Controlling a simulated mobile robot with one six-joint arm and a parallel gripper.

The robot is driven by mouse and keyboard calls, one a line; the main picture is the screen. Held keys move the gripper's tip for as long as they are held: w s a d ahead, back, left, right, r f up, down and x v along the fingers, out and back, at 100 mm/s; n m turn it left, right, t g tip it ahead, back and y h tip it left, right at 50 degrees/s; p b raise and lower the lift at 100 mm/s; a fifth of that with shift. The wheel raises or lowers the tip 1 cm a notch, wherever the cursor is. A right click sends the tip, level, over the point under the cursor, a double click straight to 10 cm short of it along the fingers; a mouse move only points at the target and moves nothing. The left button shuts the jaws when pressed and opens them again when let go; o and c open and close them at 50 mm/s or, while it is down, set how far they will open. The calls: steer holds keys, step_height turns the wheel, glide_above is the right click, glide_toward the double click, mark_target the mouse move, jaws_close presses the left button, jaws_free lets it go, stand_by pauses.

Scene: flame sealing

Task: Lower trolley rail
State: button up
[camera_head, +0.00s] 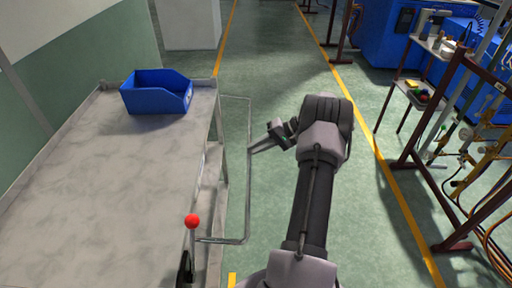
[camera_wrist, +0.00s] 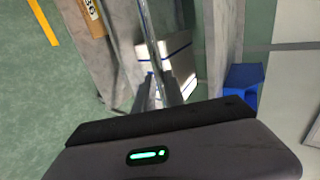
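The trolley (camera_head: 120,190) stands on the left with a flat grey top. Its rail (camera_head: 248,170), a thin grey metal loop, stands out along the trolley's right side. A lever with a red ball knob (camera_head: 192,221) is at the trolley's near right corner. My gripper (camera_head: 254,149) reaches from the right to the rail's long outer bar. In the wrist view the rail (camera_wrist: 151,35) runs down to the fingertips of my gripper (camera_wrist: 155,92). The fingers are small and overlap the bar, so I cannot tell whether they are closed on it.
An open blue bin (camera_head: 157,98) sits on the trolley's far end and also shows in the wrist view (camera_wrist: 243,82). A brown box (camera_wrist: 91,17) appears below in the wrist view. Benches, a rack (camera_head: 445,110) and hoses stand on the right. Green floor is clear ahead between yellow lines.

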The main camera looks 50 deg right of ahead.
steer(key=o, duration=0.4)
steer(key=shift+s+d, duration=0.1)
steer(key=shift+d, duration=0.05)
steer(key=shift+o, duration=0.2)
steer(key=p+v, duration=0.5)
steer(key=v, duration=1.2)
steer(key=shift+p, duration=0.35)
steer(key=shift+s+r, duration=0.1)
